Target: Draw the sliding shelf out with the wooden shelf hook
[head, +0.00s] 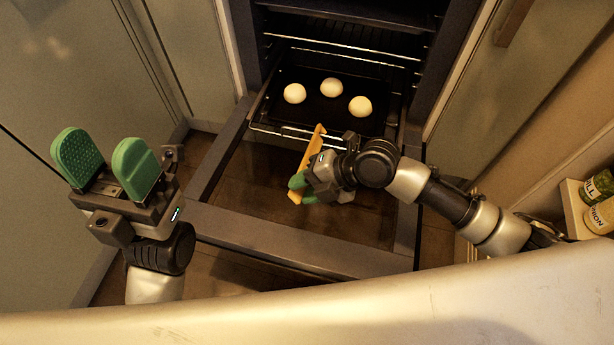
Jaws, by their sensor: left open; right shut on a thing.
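The sliding shelf (283,133) is a wire rack in the open oven, its front bar at the oven mouth. A dark tray (316,112) on it bears three pale round buns (331,88). My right gripper (301,192) is shut on the wooden shelf hook (313,148), a yellow-orange stick. The hook's far end is at the rack's front bar; I cannot tell whether it is caught on it. The gripper hides part of the hook. My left gripper (107,160), with green pads, is open and empty at the left, away from the oven.
The oven door (255,205) is folded down below the rack, under my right gripper. Another wire rack (345,50) is higher in the oven. Cabinets (60,70) flank it. Jars (598,188) stand on a small shelf at the right.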

